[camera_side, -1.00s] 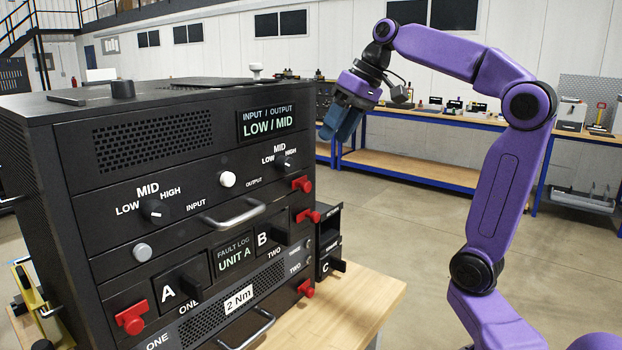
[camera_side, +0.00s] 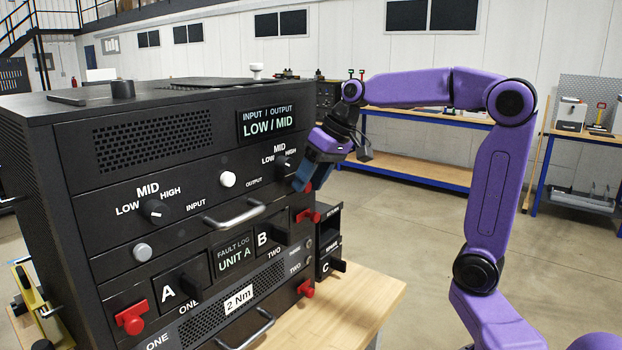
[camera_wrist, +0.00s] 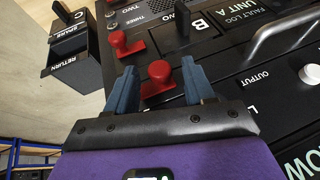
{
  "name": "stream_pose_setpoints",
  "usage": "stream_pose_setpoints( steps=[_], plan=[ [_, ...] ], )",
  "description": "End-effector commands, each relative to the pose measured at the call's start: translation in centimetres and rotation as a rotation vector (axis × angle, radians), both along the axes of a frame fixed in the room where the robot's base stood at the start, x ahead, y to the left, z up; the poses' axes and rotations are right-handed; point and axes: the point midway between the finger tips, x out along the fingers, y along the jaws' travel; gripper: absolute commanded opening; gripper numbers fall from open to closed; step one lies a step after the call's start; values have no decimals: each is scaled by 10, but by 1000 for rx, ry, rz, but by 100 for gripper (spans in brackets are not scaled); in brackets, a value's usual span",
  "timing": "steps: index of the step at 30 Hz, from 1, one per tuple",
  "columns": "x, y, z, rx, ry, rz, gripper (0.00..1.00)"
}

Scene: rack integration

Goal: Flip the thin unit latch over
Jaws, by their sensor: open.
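Several red latches sit on the black rack front. The upper right latch (camera_side: 309,187) is partly hidden behind my gripper (camera_side: 301,184) in the side view. In the wrist view this latch (camera_wrist: 159,73) shows its round red head between my two blue fingers, and the gripper (camera_wrist: 161,82) is open around the head's line of sight. I cannot tell whether the fingers touch it. A second red latch (camera_wrist: 121,43) is just beyond; the side view shows it lower (camera_side: 307,215). No label marks which one is the thin unit's.
A silver handle (camera_side: 236,217) and black knobs, including the output knob (camera_side: 283,162), stick out of the rack. A black box marked SPARE and RETURN (camera_wrist: 75,55) stands beside the rack.

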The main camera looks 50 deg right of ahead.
Motion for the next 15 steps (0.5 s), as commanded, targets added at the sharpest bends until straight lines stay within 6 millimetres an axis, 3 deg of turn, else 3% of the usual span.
stream_pose_setpoints(
  steps=[3,4,8,9,15],
  plan=[
    [0,0,0,0,0,0,53],
    [0,0,0,0,0,0,47],
    [0,0,0,0,0,0,4],
    [0,0,0,0,0,0,0],
    [0,-6,0,0,1,-2,0]
  ],
)
